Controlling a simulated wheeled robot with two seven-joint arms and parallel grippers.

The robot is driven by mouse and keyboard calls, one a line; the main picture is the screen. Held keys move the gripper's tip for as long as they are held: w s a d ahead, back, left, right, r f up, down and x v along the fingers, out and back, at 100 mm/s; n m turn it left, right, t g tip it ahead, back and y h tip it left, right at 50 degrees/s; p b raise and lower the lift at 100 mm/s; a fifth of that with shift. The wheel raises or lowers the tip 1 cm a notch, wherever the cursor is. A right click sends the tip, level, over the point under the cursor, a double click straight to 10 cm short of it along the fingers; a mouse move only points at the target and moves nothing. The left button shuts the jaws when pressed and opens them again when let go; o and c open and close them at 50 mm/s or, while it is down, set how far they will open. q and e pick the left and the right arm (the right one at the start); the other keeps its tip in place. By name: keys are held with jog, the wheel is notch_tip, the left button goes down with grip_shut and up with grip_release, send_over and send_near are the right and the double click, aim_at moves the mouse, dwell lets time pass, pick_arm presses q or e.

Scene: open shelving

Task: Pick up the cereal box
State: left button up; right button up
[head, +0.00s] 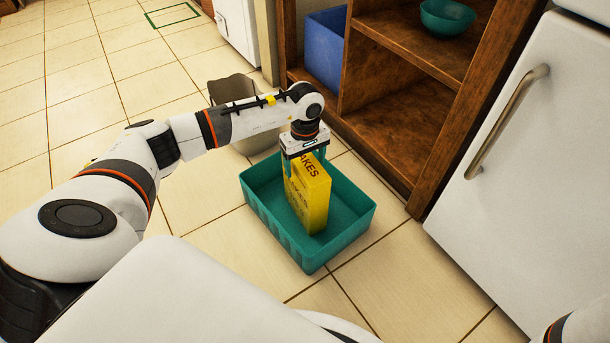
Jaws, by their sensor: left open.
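The yellow cereal box (313,199) stands upright inside a teal crate (345,236) on the tiled floor. Dark lettering ending in "AKES" shows near its top. My left gripper (302,165) comes down over the upper far-left part of the box. It is open, with its fingers around or beside the box's top; one finger shows at the box's left edge. Whether the fingers touch the box I cannot tell. My right gripper is out of view; only a bit of that arm shows at the bottom right corner.
A wooden shelf (390,103) stands behind the crate, with a teal bowl (447,17) and a blue bin (325,48). A white fridge (535,170) with a metal handle is at right. A grey-brown bin (232,91) stands behind my left forearm. Floor at left is clear.

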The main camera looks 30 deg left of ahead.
pick_arm(q)
jog(key=shift+f, duration=0.1)
grip_shut()
dwell(0.4)
